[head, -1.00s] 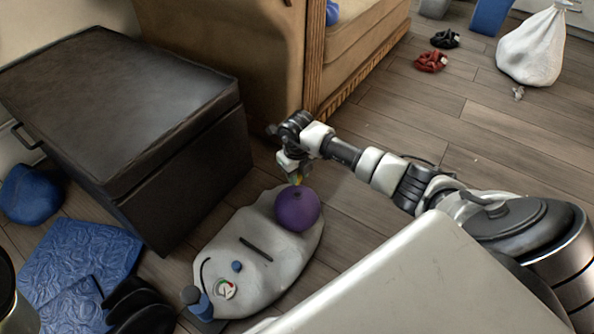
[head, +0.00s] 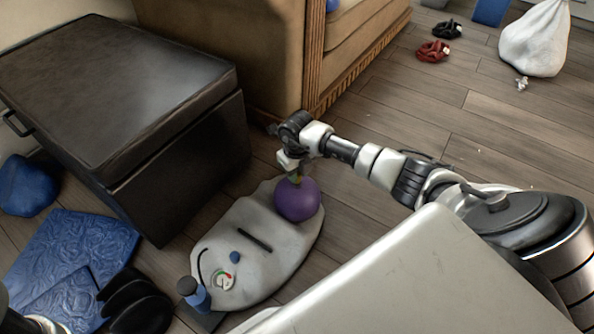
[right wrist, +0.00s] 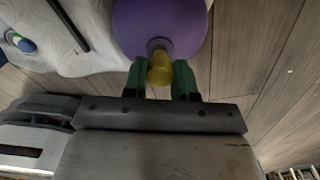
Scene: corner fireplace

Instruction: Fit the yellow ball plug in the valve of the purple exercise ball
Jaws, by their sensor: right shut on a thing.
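The purple exercise ball (head: 297,201) rests on the far right part of a grey-white bag-like thing on the floor. It also fills the top of the right wrist view (right wrist: 160,22). My right gripper (head: 295,176) is just above the ball, pointing down. Its green fingers are shut on the yellow ball plug (right wrist: 160,69). The plug's far end meets a darker round valve (right wrist: 157,44) on the ball; how deep it sits is hidden.
The grey-white bag (head: 265,238) lies under the ball. A dark chest (head: 130,110) stands at left, a tan sofa (head: 350,50) behind. A blue mat (head: 75,255) and black dumbbell-like thing (head: 140,305) lie at front left.

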